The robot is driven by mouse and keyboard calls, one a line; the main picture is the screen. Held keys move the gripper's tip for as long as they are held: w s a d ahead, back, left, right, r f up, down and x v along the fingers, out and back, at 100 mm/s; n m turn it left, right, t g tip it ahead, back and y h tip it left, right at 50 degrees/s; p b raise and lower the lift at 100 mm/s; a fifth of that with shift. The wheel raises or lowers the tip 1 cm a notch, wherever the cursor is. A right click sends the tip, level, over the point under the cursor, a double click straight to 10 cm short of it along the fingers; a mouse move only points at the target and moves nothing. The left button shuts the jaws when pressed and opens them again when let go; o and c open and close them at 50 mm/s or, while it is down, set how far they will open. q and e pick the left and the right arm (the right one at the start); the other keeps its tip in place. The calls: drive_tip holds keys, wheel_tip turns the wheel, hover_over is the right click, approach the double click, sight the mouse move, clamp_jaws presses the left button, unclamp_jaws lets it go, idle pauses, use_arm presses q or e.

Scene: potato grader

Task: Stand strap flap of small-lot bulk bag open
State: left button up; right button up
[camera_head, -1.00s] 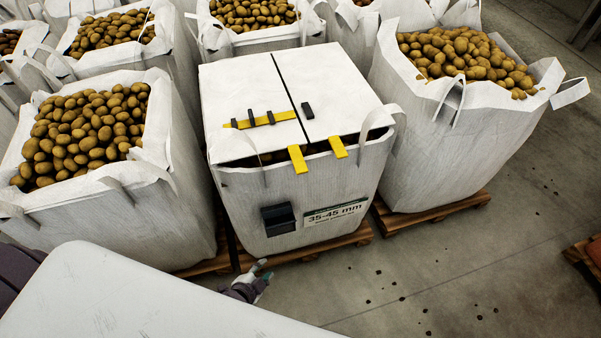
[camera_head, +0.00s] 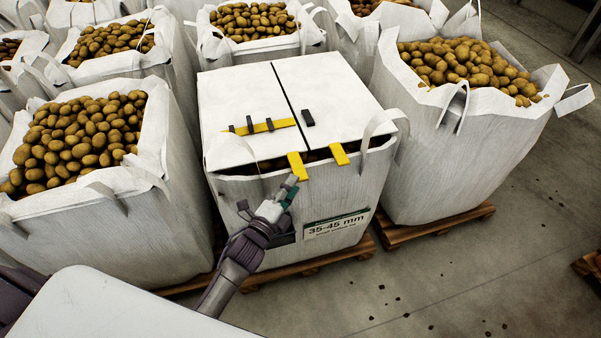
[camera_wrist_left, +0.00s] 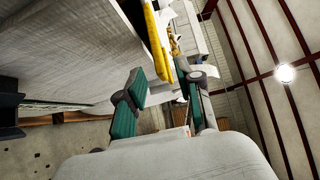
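The small-lot bulk bag (camera_head: 330,195) stands in the middle, labelled 35-45 mm. Two pale flaps, a left one (camera_head: 240,98) and a right one (camera_head: 325,85), lie flat over its top with a dark seam between them. A yellow tab hangs over the front edge of each flap, one on the left (camera_head: 296,163) and one on the right (camera_head: 340,154). My left gripper (camera_head: 289,188) is just below the left tab. In the left wrist view its teal fingers are apart, with yellow (camera_wrist_left: 153,38) beyond them and nothing visibly gripped. My right gripper is out of view.
A yellow strip (camera_head: 283,123) with dark clips lies on the left flap. A dark clip (camera_head: 307,118) sits on the right flap. Open potato bags stand left (camera_head: 150,215) and right (camera_head: 430,150). Loop handles rise at the bag's corners.

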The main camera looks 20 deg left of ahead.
sight(300, 173)
use_arm(q)
drive_tip(key=w, duration=0.2)
drive_tip(key=w+d, duration=0.1)
drive_tip(key=w, duration=0.2)
drive_tip(key=shift+w, duration=0.1)
clamp_jaws()
